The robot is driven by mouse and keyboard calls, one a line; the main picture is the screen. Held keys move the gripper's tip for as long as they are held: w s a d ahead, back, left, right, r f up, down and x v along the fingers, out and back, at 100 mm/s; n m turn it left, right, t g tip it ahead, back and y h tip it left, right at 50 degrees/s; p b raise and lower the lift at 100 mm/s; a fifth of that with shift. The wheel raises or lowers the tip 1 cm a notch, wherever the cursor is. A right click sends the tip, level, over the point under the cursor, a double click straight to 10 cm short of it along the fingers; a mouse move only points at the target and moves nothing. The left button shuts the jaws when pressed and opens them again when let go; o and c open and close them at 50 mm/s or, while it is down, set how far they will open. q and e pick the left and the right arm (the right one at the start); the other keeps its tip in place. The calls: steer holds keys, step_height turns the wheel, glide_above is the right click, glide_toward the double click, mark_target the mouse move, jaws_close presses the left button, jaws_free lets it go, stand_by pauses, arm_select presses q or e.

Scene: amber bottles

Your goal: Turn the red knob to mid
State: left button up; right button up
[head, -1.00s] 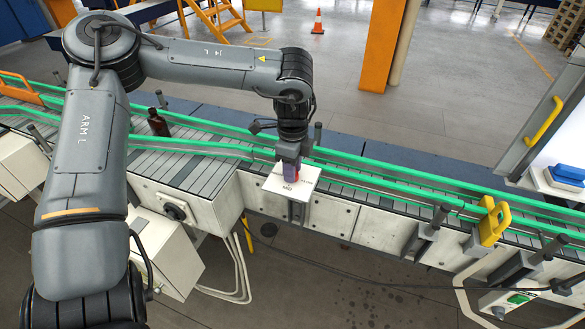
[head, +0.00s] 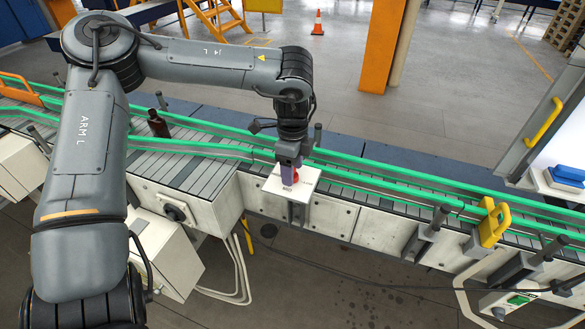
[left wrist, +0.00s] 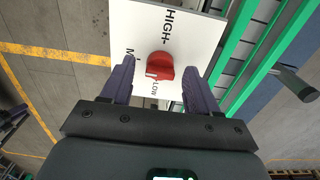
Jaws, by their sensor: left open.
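The red knob (left wrist: 160,66) sits on a white panel (left wrist: 190,30) with the printed words HIGH, LOW and a partly covered label starting with M. A pale mark on the knob lies toward its lower edge, on the side near LOW. My left gripper (left wrist: 160,72) is open, with one dark purple finger on each side of the knob and visible gaps between. In the head view the left gripper (head: 289,170) points down over the panel (head: 305,184), and a little of the knob (head: 298,175) shows past the fingers. My right gripper is not in view.
A conveyor with green rails (head: 385,180) runs behind the panel. An amber bottle (head: 158,124) stands on it to the left. A yellow bracket (head: 494,224) is on the near rail at the right. A blue item (head: 568,174) sits at the far right.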

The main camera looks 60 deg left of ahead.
arm_select(q)
step_height(320, 180, up, 10)
steer(key=shift+r+p, duration=0.2)
steer(key=shift+p, duration=0.25)
stand_by(0.4)
